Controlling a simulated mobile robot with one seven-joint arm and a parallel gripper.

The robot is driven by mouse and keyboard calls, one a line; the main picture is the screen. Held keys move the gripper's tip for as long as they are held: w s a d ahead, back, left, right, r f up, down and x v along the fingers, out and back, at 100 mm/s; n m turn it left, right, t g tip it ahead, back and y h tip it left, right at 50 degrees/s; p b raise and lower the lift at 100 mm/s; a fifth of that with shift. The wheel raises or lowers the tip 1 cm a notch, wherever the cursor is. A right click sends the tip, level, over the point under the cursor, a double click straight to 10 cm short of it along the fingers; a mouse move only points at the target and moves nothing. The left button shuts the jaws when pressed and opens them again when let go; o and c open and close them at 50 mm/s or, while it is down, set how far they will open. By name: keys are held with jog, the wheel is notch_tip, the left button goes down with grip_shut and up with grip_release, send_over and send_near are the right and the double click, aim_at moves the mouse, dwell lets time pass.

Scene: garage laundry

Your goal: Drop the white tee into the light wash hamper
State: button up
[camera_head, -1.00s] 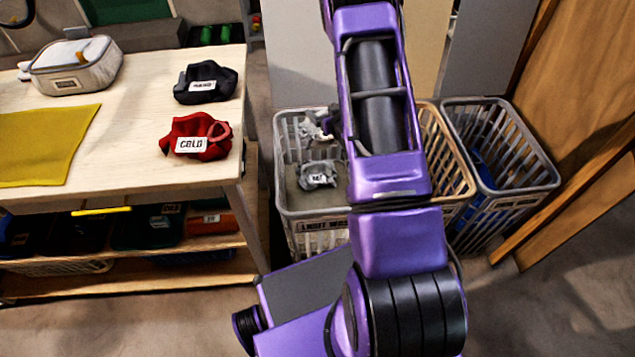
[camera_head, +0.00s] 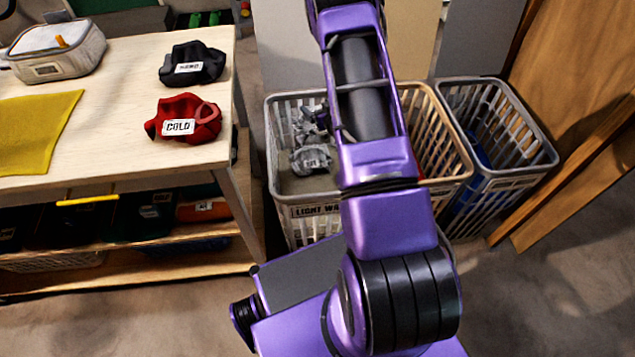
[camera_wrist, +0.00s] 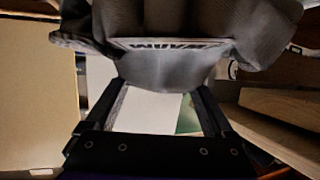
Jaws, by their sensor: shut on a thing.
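My gripper (camera_wrist: 162,88) is shut on a pale cloth, taken to be the white tee (camera_wrist: 185,70), which looks grey in shade. It hangs across the top of the wrist view, with an upside-down label that seems to read WARM. In the head view, my arm reaches over the light wash hamper (camera_head: 318,212), a grey slatted basket with a LIGHT WA... label. A light grey labelled garment (camera_head: 311,159) lies inside its left part. Pale cloth beside my wrist shows just behind that garment; I cannot tell whether it is the held tee. My arm hides the hamper's right side.
A beige-rimmed hamper (camera_head: 455,130) and a grey hamper (camera_head: 535,135) with blue cloth stand to the right. A table (camera_head: 110,120) at left carries a red COLD garment (camera_head: 185,118), a black garment (camera_head: 192,63), a yellow cloth (camera_head: 35,130) and a bag (camera_head: 58,52).

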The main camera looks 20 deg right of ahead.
jog(key=o, duration=1.2)
jog(key=shift+o, duration=0.2)
jog(key=v, duration=1.7)
jog(key=shift+s+r+p, duration=0.15)
jog(key=shift+p, duration=0.3)
jog(key=shift+s, duration=0.1)
